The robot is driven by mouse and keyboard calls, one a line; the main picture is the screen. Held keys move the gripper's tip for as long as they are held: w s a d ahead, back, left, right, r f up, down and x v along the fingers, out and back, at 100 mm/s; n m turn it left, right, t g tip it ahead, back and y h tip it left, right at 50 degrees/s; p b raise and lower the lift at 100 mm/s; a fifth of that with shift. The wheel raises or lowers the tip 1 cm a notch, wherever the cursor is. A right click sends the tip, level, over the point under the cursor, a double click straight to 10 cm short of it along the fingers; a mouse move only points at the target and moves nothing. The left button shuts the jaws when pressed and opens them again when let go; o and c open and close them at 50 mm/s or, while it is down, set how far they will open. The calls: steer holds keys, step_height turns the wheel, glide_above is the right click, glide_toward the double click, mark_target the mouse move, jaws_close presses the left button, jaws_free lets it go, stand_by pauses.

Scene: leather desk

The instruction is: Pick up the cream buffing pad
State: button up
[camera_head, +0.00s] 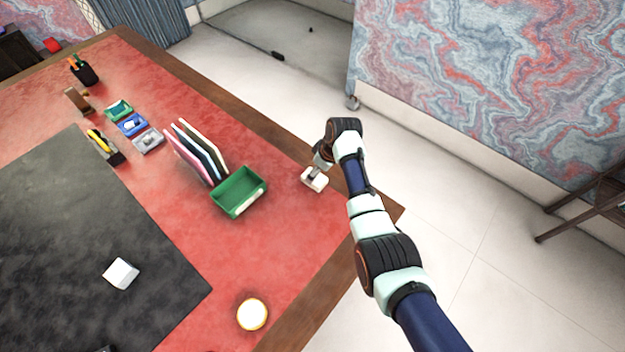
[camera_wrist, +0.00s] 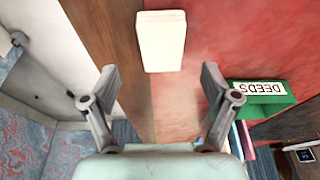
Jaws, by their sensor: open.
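A cream rectangular block, which I take to be the buffing pad (camera_head: 314,182), lies on the red leather near the desk's wooden edge. In the wrist view the pad (camera_wrist: 162,42) is at the top centre, in line with the gap between my fingers. My gripper (camera_wrist: 159,78) is open and empty, one finger to each side. The pad appears just beyond the fingertips; I cannot tell the exact height gap. In the head view my gripper (camera_head: 317,169) is small and partly covers the pad.
A green tray (camera_head: 238,190), labelled DEEDS in the wrist view (camera_wrist: 270,101), stands left of the pad, with upright folders (camera_head: 199,151) behind it. A white block (camera_head: 121,273) sits on the black mat (camera_head: 70,220). A round cream-topped object (camera_head: 252,314) is near the front.

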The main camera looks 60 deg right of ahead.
steer(key=b+x, duration=0.2)
steer(key=x, duration=0.3)
steer(key=shift+s+a+f+b, duration=0.1)
steer(key=shift+a+f+b, duration=0.05)
steer(key=shift+b, duration=0.2)
steer(key=c, duration=1.2)
steer(key=shift+c, duration=0.2)
step_height(320, 180, up, 20)
steer(key=p, duration=0.6)
